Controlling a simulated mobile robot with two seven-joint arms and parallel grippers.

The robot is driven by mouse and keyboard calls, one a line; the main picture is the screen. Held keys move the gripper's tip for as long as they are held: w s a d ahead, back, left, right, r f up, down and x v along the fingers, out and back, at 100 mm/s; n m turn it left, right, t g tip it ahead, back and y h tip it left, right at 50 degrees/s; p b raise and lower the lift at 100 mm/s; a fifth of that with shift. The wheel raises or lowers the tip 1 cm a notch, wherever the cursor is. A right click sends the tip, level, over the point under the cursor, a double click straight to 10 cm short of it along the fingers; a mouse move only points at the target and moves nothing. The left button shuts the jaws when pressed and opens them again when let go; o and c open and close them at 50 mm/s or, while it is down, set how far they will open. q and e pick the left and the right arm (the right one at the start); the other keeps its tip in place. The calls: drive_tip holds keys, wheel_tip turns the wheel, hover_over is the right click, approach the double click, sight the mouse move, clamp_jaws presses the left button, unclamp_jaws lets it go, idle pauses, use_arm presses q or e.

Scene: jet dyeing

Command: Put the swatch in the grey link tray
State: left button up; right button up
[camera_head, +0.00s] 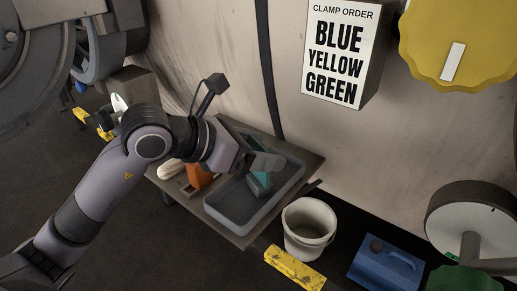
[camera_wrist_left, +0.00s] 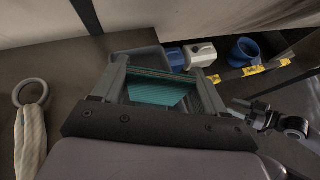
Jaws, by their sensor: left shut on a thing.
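The teal swatch (camera_head: 261,180) is between the fingers of my left gripper (camera_head: 262,167), which is shut on it. In the left wrist view the swatch (camera_wrist_left: 155,93) spans the space between the two fingers. The grey link tray (camera_head: 240,220) lies on a low bench, and the gripper and swatch are over its inside. I cannot tell whether the swatch touches the tray floor. Part of the tray is hidden by the gripper. What seems to be my right gripper (camera_wrist_left: 243,106) shows small at the right of the left wrist view; its jaws are unclear.
An orange item (camera_head: 200,178) and an off-white cloth roll (camera_head: 172,170) lie left of the tray on the bench (camera_head: 232,237). A white bucket (camera_head: 308,226) and a blue can (camera_head: 384,266) stand to its right. A large pale vessel wall rises behind.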

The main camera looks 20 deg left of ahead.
use_arm(q)
drive_tip(key=shift+f, duration=0.1)
drive_tip(key=o, duration=1.3)
drive_tip(key=shift+s+a+r, duration=0.1)
drive_tip(key=shift+a+r, duration=0.05)
drive_tip(key=shift+r, duration=0.15)
drive_tip(key=v, duration=1.1)
drive_tip(key=shift+s+a, duration=0.15)
drive_tip(key=shift+s, duration=0.1)
